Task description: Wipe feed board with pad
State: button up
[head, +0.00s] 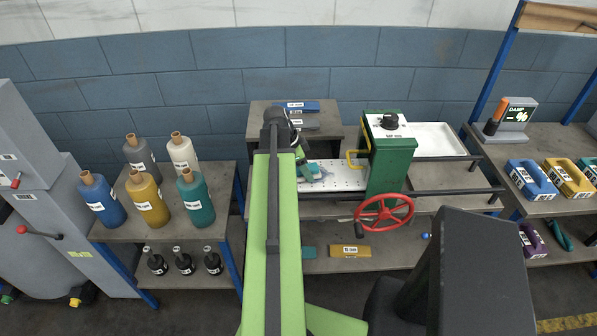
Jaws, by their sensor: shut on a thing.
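The feed board (345,177) is a white perforated plate on the bench in the middle of the head view, left of a green machine housing. A bluish smear (326,174) shows near its left end. My gripper (305,168) is at the board's left end, at the tip of my green arm. It is shut on a small teal pad (311,172), which is low at the board's surface; I cannot tell whether it touches. My arm hides the board's left edge and part of the gripper.
The green housing (390,165) with a red handwheel (384,212) and a yellow handle (356,159) stands right of the board. A white tray (436,140) lies beyond it. A yellow block (350,251) lies on the lower shelf.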

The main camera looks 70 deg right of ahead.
aim_at(338, 176)
jog(key=shift+s+d+f+b, duration=0.15)
jog(key=shift+s+d, duration=0.5)
jog(key=shift+s, duration=1)
jog(key=shift+s+d+f+b, duration=0.2)
jog(key=shift+s+d, duration=0.45)
jog(key=shift+s, duration=1)
jog(key=shift+s+d+f+b, duration=0.15)
jog(key=shift+s+d, duration=0.5)
jog(key=shift+s, duration=1)
jog(key=shift+f, duration=0.1)
jog(key=shift+w+a, duration=0.1)
jog(key=shift+a, duration=0.05)
